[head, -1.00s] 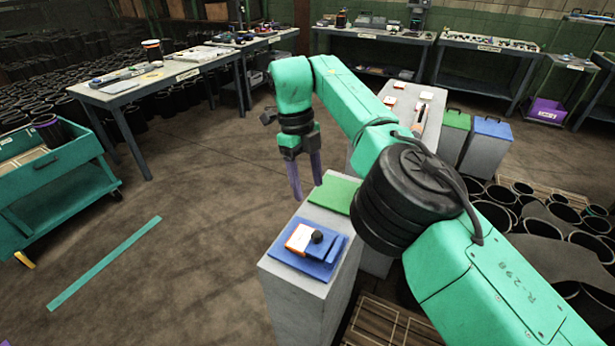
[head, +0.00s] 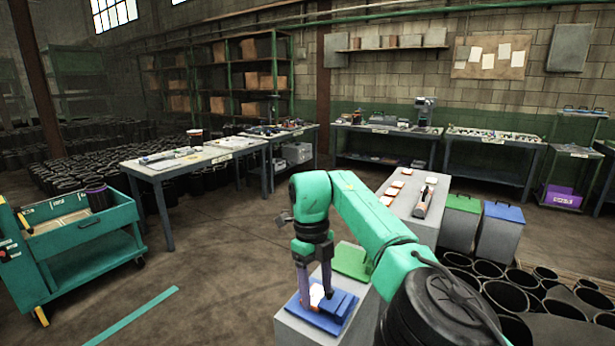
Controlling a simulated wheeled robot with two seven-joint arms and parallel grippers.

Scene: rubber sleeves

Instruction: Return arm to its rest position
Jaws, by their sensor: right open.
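My right arm, green with black joints, comes in from the lower right and bends down at the wrist. A small white piece (head: 317,294) on the mat shows between the fingers, partly hidden. My left gripper is out of view.
A green mat (head: 352,261) lies behind the blue one. A long grey stand (head: 421,229) and bins with green (head: 463,203) and blue (head: 503,212) lids stand beyond. Black tubes (head: 500,291) fill the lower right.

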